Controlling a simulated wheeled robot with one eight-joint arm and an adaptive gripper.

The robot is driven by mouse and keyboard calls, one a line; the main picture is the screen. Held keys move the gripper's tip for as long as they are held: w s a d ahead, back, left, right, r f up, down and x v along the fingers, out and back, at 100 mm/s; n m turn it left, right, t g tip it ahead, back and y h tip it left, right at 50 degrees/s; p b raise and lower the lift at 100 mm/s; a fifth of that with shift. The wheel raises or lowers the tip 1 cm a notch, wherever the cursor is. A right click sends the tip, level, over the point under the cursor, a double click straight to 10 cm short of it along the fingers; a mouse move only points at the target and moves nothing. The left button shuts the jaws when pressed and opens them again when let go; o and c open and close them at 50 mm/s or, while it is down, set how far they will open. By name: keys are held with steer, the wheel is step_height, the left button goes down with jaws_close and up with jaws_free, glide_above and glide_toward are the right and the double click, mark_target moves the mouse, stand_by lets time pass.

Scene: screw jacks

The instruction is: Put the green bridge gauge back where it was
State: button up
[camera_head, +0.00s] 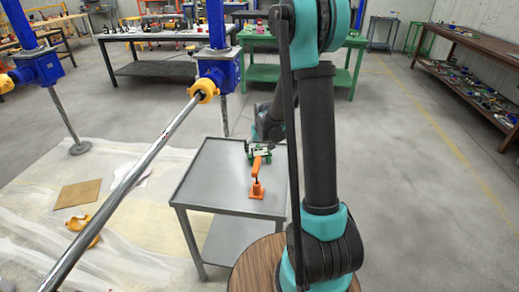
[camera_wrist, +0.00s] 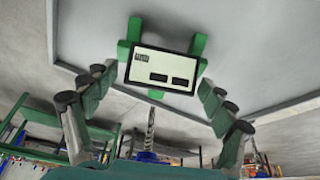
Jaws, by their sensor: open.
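The green bridge gauge (camera_wrist: 162,68) has a green frame and a pale face with two dark displays. In the wrist view it appears against the grey tabletop, close to the table's edge. In the head view the gauge (camera_head: 259,153) is near the far end of the small grey metal table (camera_head: 212,178). My gripper (camera_wrist: 155,82) is open, with one finger on each side of the gauge's lower part in the wrist view. I see no clear finger contact. In the head view my arm partly hides the gripper and the table's right side.
An orange device (camera_head: 257,187) stands on the table just in front of the gauge. The table's left part is bare. A long steel rod and blue screw jack (camera_head: 217,72) stand to the left. A green workbench (camera_head: 300,75) is behind.

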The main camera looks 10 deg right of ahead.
steer(key=v, duration=1.2)
